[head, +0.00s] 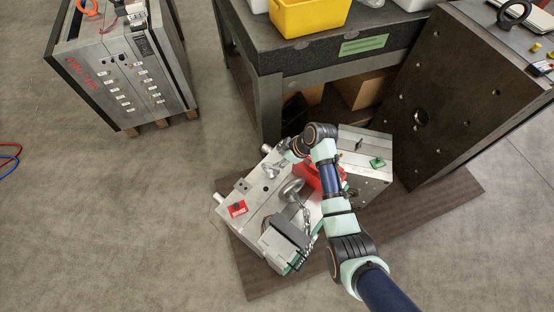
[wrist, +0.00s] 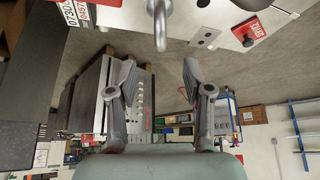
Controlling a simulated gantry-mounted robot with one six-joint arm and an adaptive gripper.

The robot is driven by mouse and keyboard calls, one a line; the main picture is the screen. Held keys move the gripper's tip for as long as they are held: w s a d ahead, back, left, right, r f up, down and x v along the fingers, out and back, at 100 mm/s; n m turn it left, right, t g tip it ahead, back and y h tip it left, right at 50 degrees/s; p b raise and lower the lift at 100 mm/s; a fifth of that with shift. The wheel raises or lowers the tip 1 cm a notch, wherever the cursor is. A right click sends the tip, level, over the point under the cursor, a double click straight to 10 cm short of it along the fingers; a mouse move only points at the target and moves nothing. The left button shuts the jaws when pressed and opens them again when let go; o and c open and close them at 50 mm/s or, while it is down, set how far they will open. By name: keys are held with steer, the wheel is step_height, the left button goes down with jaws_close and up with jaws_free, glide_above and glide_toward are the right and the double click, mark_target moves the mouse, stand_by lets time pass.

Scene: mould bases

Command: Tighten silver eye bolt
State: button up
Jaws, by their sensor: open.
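A grey metal mould base (head: 262,205) lies on a dark mat in the head view. A silver ring-shaped part (head: 291,190) on it looks like the silver eye bolt, but I cannot be sure at this size. In the wrist view, the curved end of the silver eye bolt (wrist: 160,38) hangs in from the top edge, and its rest is out of frame. My gripper (wrist: 158,70) is open, with nothing between its fingers; the eye bolt shows above the gap between the fingertips. In the head view my gripper (head: 274,168) is low over the mould, close to the ring-shaped part.
A second mould block (head: 362,185) stands right of my arm. A red block (head: 237,208) sits on the mould's left part. A dark workbench (head: 285,50) with a yellow bin (head: 308,15) stands behind. A large dark mould plate (head: 465,90) is at right. Open floor lies left.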

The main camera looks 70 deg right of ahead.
mark_target(271, 165)
steer(key=b+x, duration=0.6)
steer(key=x, duration=0.1)
steer(key=shift+a+f, duration=0.1)
steer(key=shift+w+f+b, duration=0.35)
steer(key=shift+f+b, duration=0.1)
jaws_close()
steer(key=shift+r, duration=0.1)
steer(key=shift+p, duration=0.3)
